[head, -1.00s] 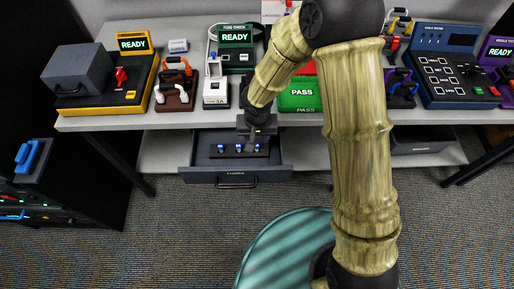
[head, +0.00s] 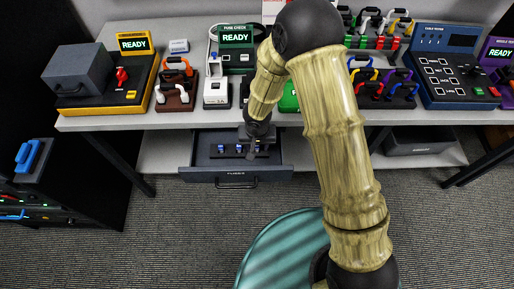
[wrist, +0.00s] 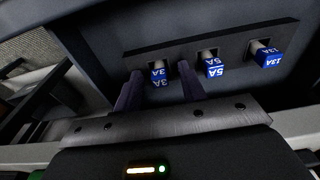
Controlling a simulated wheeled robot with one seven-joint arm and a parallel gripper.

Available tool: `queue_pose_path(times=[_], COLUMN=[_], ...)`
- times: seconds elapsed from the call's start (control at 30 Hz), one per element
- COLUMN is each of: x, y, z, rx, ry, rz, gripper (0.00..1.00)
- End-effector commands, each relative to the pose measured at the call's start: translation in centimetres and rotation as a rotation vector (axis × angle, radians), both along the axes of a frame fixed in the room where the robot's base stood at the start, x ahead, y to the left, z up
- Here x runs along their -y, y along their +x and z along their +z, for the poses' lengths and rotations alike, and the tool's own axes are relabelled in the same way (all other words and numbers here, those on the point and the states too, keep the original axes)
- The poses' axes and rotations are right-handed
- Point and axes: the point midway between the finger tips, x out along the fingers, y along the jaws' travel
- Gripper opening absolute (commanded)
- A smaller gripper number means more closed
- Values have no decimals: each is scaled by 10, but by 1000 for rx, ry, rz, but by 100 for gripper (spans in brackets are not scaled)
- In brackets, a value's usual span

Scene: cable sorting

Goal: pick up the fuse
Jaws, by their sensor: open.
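Three blue-labelled fuses stand in a dark rack (wrist: 228,40) inside an open grey drawer (head: 206,172). In the wrist view they are a 3A fuse (wrist: 158,75), a 5A fuse (wrist: 213,66) and a 13A fuse (wrist: 269,57). My gripper (wrist: 159,71) is open, its two dark fingers to the left and right of the 3A fuse in the picture. I cannot tell whether they reach down around it. In the head view my gripper (head: 257,143) is over the drawer's right part and hides one fuse there.
The table (head: 190,119) above the drawer carries a fuse checker (head: 235,38) reading READY, a yellow-edged station (head: 134,44), a blue cable tester (head: 447,60) and several coloured cables. A closed grey bin (head: 420,140) sits under the table at right.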

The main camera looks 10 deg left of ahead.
Motion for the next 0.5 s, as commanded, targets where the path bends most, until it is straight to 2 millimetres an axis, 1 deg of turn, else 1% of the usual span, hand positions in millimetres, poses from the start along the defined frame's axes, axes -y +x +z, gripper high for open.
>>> queue_pose_path(times=[0.47, 0.5], x=[0, 0], y=[0, 0], z=[1, 1], rx=[0, 0], ry=[0, 0], rz=[0, 0], gripper=[41, 35])
